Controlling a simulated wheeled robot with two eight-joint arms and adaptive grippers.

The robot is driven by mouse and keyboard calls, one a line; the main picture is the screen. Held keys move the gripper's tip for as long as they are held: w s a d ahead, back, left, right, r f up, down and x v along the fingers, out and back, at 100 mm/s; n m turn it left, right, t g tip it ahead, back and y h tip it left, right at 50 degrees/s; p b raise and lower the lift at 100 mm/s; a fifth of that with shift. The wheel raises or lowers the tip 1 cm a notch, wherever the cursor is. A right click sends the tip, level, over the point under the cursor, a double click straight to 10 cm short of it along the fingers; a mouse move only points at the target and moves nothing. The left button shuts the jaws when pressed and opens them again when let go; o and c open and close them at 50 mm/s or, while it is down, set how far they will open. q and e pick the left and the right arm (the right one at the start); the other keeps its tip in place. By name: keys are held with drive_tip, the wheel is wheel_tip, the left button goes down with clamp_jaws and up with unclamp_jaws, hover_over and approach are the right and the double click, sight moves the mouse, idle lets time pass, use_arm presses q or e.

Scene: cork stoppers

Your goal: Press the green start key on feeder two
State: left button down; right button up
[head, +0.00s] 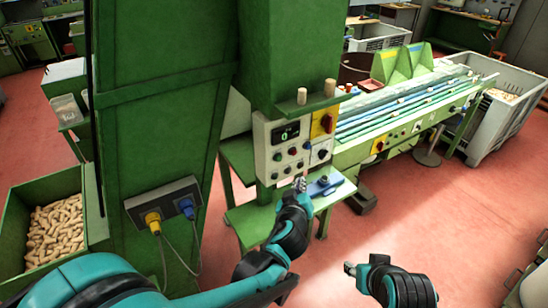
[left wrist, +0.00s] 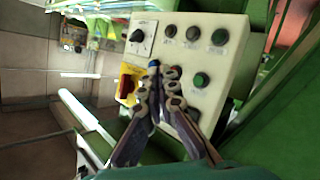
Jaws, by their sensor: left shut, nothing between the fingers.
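A pale control panel (head: 284,148) with a small display, several round keys and a red-and-yellow switch is fixed to the green machine in the head view. In the left wrist view the panel (left wrist: 236,42) fills the middle, with a green key (left wrist: 202,80) to the right of my fingers. My left gripper (head: 300,184) is shut and empty in front of the panel's lower edge. In the left wrist view its fingertips (left wrist: 161,72) cover part of the panel; a blue spot shows at them. Contact cannot be told. My right gripper (head: 350,268) hangs low over the floor, jaws unclear.
A green shelf (head: 251,222) lies below the panel, with a blue tool (head: 324,186) on it. Two corks stand on a ledge above the panel. A green box of corks (head: 54,228) is at left. The conveyor bench (head: 400,105) stretches right; red floor is open at lower right.

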sight(279, 159)
idle(0.4)
use_arm(q)
drive_tip(key=w+a, duration=0.5)
drive_tip(key=w, duration=0.2)
idle(0.3)
drive_tip(key=shift+w, duration=0.15)
idle(1.2)
drive_tip(key=shift+w+a, duration=0.25)
drive_tip(key=shift+w, duration=0.05)
drive_tip(key=shift+w+a, duration=0.25)
drive_tip(key=shift+w, duration=0.1)
idle(0.7)
idle(0.3)
drive_tip(key=shift+s+d+b, duration=0.3)
drive_tip(key=shift+s+d, duration=0.2)
drive_tip(key=shift+s, duration=0.25)
